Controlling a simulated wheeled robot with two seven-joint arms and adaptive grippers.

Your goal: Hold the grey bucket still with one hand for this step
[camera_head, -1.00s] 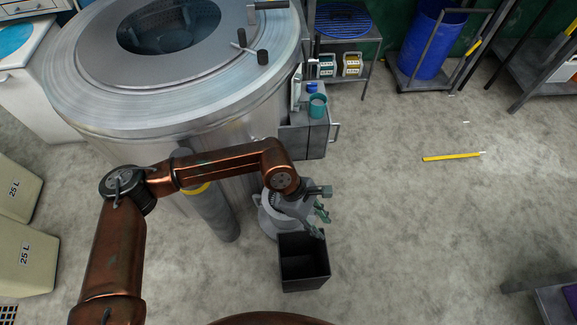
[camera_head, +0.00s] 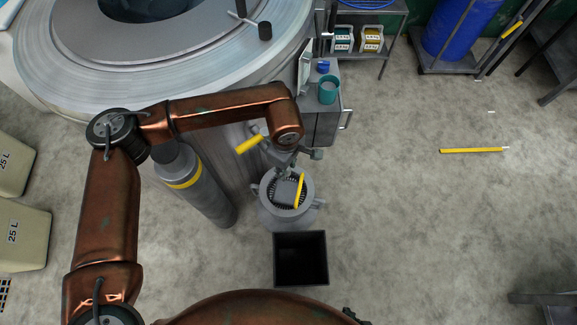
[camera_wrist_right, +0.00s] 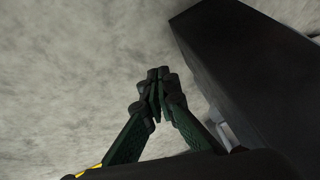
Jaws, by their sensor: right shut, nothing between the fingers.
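The grey bucket (camera_head: 270,213) is round, with a handle on each side, and stands upright on the floor at the foot of the steel drum. A grey piece with a yellow bar (camera_head: 299,191) shows over its mouth. My left gripper (camera_head: 288,163) hangs just above and behind the bucket. Its fingers are foreshortened, and I cannot tell whether they touch anything. In the right wrist view my right gripper (camera_wrist_right: 155,82) is shut and empty, with its fingertips together above the floor.
A black open box (camera_head: 300,260) stands right in front of the bucket; a dark wall (camera_wrist_right: 245,80) rises beside my right gripper. The big steel drum (camera_head: 110,90) and a grey cylinder (camera_head: 205,200) stand behind and left.

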